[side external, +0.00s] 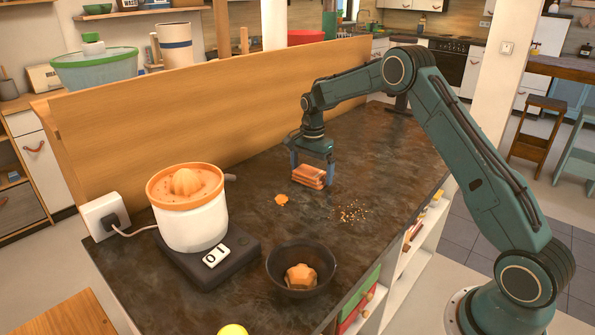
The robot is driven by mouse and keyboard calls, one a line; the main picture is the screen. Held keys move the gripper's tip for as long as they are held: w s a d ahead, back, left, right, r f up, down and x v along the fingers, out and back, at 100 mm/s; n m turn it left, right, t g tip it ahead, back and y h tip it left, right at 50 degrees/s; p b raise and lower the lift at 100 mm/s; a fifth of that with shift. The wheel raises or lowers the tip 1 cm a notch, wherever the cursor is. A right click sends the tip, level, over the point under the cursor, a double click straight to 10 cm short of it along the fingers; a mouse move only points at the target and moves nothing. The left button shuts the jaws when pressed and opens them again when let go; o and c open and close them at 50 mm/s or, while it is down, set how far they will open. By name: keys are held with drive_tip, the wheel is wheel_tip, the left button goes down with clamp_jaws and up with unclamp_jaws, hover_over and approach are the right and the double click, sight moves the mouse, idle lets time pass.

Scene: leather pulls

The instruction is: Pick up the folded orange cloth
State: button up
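The folded orange cloth (309,177) is a small layered stack at the middle of the dark counter. My gripper (312,170) is right over it, pointing down, with one blue finger at the cloth's left side and one at its right. The fingers stand apart with the cloth between them. I cannot tell whether they press on it. The cloth looks to be on or very close to the counter; its underside is hidden.
An orange-topped citrus juicer (190,218) stands on a dark scale (208,262) at the left. A dark bowl (318,250) with an orange item is in front. Crumbs (350,212) and a small orange piece (281,200) lie near the cloth. A wooden panel (200,105) runs along the back.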

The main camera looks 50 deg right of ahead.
sight(311, 171)
drive_tip(key=c, duration=0.6)
drive_tip(key=shift+r, duration=0.1)
wheel_tip(311, 171, up, 20)
drive_tip(key=shift+f, duration=0.1)
idle(0.4)
idle(0.4)
drive_tip(key=shift+o, duration=1.4)
drive_tip(key=shift+c, duration=1.1)
drive_tip(key=w+a+f, duration=0.4)
drive_tip(key=a+f, duration=0.8)
drive_tip(key=a, duration=0.1)
